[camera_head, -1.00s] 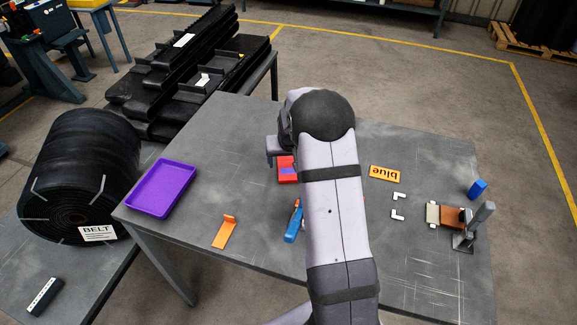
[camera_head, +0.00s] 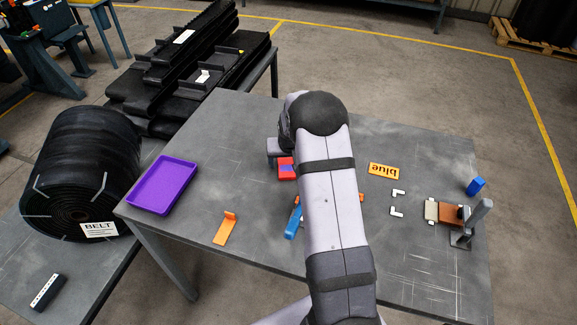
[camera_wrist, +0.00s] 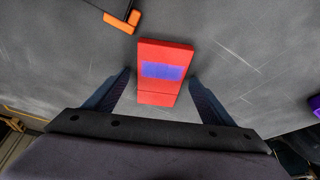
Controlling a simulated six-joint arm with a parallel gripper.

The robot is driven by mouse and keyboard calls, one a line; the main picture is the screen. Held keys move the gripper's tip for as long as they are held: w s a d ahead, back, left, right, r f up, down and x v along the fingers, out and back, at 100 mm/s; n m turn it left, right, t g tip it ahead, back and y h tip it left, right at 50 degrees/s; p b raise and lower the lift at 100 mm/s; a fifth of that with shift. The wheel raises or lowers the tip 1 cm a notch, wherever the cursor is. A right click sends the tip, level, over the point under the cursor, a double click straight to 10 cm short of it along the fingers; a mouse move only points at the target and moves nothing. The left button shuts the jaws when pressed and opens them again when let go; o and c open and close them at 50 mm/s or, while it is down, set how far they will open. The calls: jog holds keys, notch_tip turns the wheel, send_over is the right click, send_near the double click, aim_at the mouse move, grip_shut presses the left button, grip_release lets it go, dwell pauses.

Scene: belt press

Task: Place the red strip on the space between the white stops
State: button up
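The red strip (camera_head: 286,174), with a blue-purple patch on top, lies on the grey table just left of my arm in the head view. In the wrist view the red strip (camera_wrist: 158,97) is between the two dark fingers of my gripper (camera_wrist: 160,77). The fingers are apart, with a gap to the strip on each side. My arm hides most of the gripper in the head view. Two small white L-shaped stops, one (camera_head: 398,193) behind the other (camera_head: 397,211), stand on the table right of my arm, with bare table between them.
An orange plate reading "blue" (camera_head: 384,171) lies behind the stops. A brown block with a metal clamp (camera_head: 451,216) and a blue block (camera_head: 475,187) are to the right. A purple tray (camera_head: 137,199), an orange bracket (camera_head: 226,230) and a blue tool (camera_head: 293,223) are on the left.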

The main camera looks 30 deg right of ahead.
aim_at(288, 165)
jog(key=c, duration=1.2)
jog(key=shift+o, duration=0.2)
jog(key=shift+r, duration=0.15)
notch_tip(288, 165, up, 10)
jog(key=b, duration=0.3)
jog(key=s+a+f+n+y, duration=0.1)
jog(key=s+a+n, duration=0.1)
jog(key=s+a, duration=0.4)
jog(key=s+a+f+n, duration=0.2)
jog(key=s+a, duration=0.5)
jog(key=a, duration=0.5)
jog(key=shift+s+a+f+y, duration=0.2)
jog(key=shift+a+y, duration=0.1)
jog(key=shift+y, duration=0.1)
jog(key=shift+w, duration=0.1)
